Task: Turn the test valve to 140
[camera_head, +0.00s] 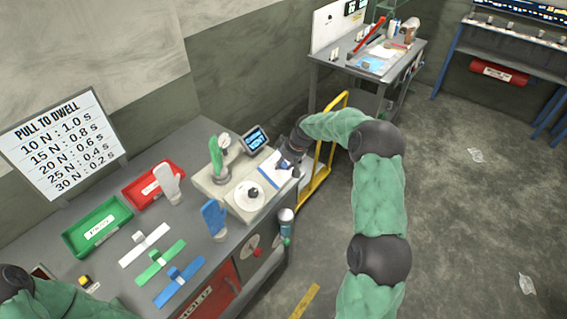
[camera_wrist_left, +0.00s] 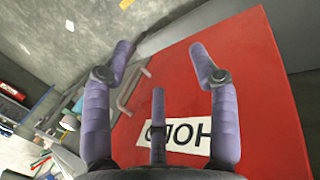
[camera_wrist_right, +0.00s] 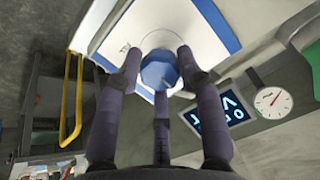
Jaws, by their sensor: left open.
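The test rig sits at the right end of the bench. In the right wrist view, a blue faceted knob (camera_wrist_right: 160,70), which looks like the test valve, stands on a white plate (camera_wrist_right: 128,30) with a blue edge. My right gripper (camera_wrist_right: 160,62) has its three fingers around this knob; whether all of them touch it I cannot tell. In the head view my right gripper (camera_head: 291,162) is over the rig's right side and hides the knob. My left gripper (camera_wrist_left: 160,55) is open and empty in front of a red panel (camera_wrist_left: 255,75) marked HOLD. The valve's angle cannot be read.
A lit display (camera_head: 256,138) and a round gauge (camera_wrist_right: 272,102) stand beside the valve. A white disc (camera_head: 249,195) and upright green, white and blue gloves are nearby. Green (camera_head: 97,228) and red (camera_head: 150,190) trays sit left. A yellow rail (camera_head: 325,160) stands right of the bench.

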